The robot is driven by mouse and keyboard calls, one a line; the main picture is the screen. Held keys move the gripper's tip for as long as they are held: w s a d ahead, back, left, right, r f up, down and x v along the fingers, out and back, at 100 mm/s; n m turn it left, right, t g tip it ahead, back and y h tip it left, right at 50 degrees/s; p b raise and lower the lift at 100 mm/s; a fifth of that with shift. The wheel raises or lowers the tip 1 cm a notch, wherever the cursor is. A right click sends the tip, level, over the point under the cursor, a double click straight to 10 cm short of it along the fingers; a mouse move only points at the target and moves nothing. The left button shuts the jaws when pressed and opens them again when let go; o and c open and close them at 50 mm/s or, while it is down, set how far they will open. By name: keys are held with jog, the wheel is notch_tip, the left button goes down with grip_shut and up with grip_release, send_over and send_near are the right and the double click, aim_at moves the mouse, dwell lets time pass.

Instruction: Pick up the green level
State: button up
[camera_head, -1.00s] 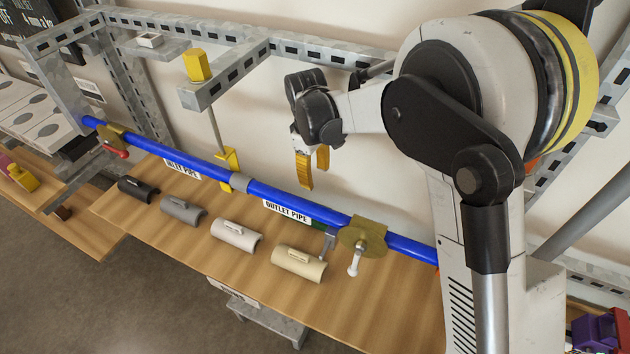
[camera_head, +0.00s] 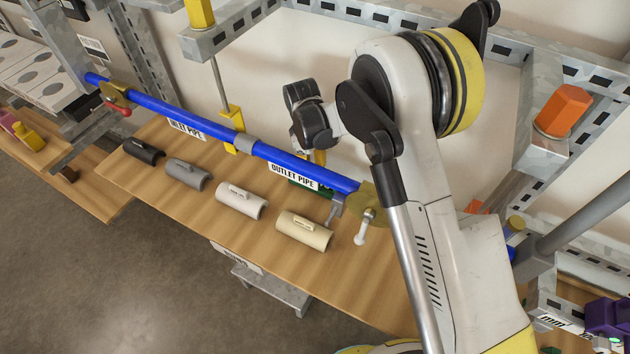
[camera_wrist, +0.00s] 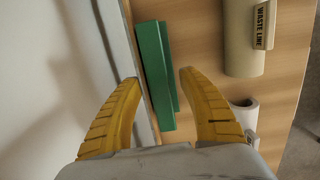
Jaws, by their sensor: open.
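The green level (camera_wrist: 155,75) lies on the wooden table, close to its wall-side edge, in the wrist view. In the head view only a small dark green piece of it (camera_head: 326,190) shows behind the blue outlet pipe. My gripper (camera_wrist: 162,95) is open and empty, with its yellow fingers on either side of the near part of the level in the wrist view. I cannot tell how far above it the fingertips are. In the head view my gripper (camera_head: 319,158) is behind the blue pipe, its fingers mostly hidden.
The blue pipe (camera_head: 300,167) runs in front of my gripper, with a brass clamp (camera_head: 375,197) at its right. A cream half-shell (camera_head: 304,231) and several others lie on the wooden table (camera_head: 190,220). A metal frame (camera_head: 235,28) stands along the wall.

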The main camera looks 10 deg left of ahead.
jog(key=shift+d+f, duration=0.15)
jog(key=shift+f, duration=0.75)
jog(key=shift+r, duration=0.1)
jog(key=shift+c, duration=0.2)
grip_shut()
